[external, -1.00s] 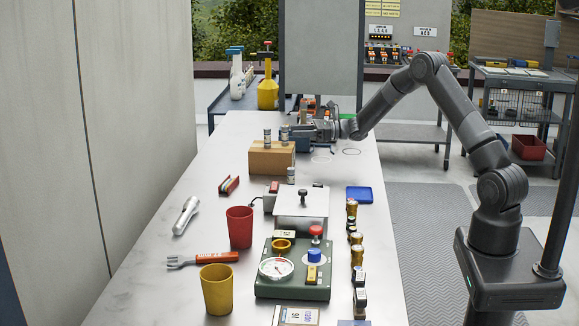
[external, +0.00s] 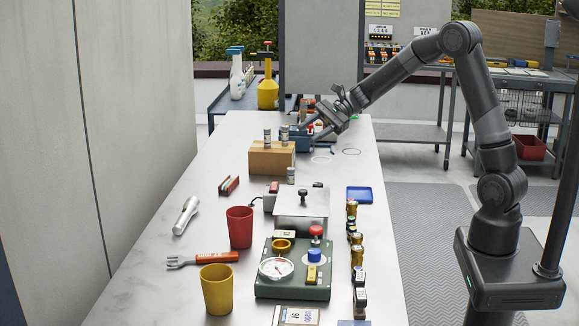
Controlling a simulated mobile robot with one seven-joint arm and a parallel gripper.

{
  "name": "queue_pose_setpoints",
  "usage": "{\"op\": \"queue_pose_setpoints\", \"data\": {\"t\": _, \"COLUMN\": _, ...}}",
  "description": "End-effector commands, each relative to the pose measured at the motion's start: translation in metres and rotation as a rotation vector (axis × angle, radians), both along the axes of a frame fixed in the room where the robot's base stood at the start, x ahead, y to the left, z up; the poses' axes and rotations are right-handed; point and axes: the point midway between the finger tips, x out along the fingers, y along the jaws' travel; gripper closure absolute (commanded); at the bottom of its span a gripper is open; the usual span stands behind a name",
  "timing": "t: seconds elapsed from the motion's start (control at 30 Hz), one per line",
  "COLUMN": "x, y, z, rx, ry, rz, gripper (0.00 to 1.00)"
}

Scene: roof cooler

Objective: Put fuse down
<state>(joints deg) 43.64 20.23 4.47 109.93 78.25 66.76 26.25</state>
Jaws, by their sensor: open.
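Small grey cylinders that look like fuses stand upright on a brown cardboard box (external: 262,159) on the long table. One fuse (external: 284,133) stands near the box's right back edge, and another fuse (external: 267,135) stands to its left. A third fuse (external: 291,175) stands on the table by the box's front right corner. My gripper (external: 311,131) is open and empty, tilted down, to the right of the fuse on the box's right side. It looks apart from that fuse.
A blue case (external: 303,142) sits behind the box, partly hidden by my gripper. A metal plate device (external: 300,206), a blue tray (external: 359,195), a red cup (external: 240,227) and a green gauge unit (external: 293,272) stand nearer. The table's left back is clear.

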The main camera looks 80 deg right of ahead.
Motion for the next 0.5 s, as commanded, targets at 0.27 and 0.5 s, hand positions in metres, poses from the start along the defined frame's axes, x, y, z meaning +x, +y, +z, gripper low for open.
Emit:
{"op": "queue_pose_setpoints", "data": {"t": 0.27, "x": -0.069, "y": 0.126, "z": 0.030, "rx": -0.442, "ry": -0.017, "rz": 0.390, "gripper": 0.56}}
{"op": "queue_pose_setpoints", "data": {"t": 0.5, "x": -0.145, "y": 0.187, "z": 0.041, "rx": -0.823, "ry": -0.086, "rz": 0.701, "gripper": 0.56}}
